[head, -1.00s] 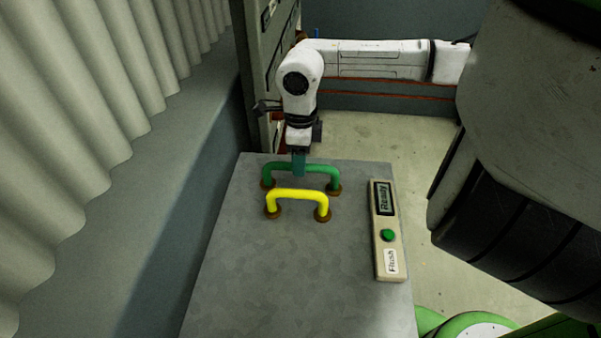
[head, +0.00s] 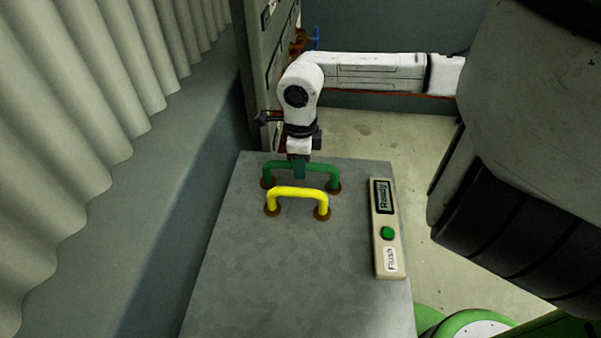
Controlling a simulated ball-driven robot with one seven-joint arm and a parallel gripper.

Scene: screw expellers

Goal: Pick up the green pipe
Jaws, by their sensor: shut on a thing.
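The green pipe (head: 321,172) is a U-shaped handle-like piece at the far end of the grey metal table (head: 270,260). Its two ends sit in brown round fittings on the table top. My gripper (head: 299,172) comes down from above and is shut on the middle of the green pipe's top bar. The fingers hide a short stretch of the bar. A yellow pipe (head: 297,193) of the same shape stands just in front of it, apart from my gripper, its ends in brown fittings.
A beige panel (head: 386,230) with a "Ready" display, a green button (head: 387,233) and a "Flush" label lies along the table's right side. A corrugated wall (head: 80,120) and a grey cabinet (head: 262,70) stand to the left. The table's front is clear.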

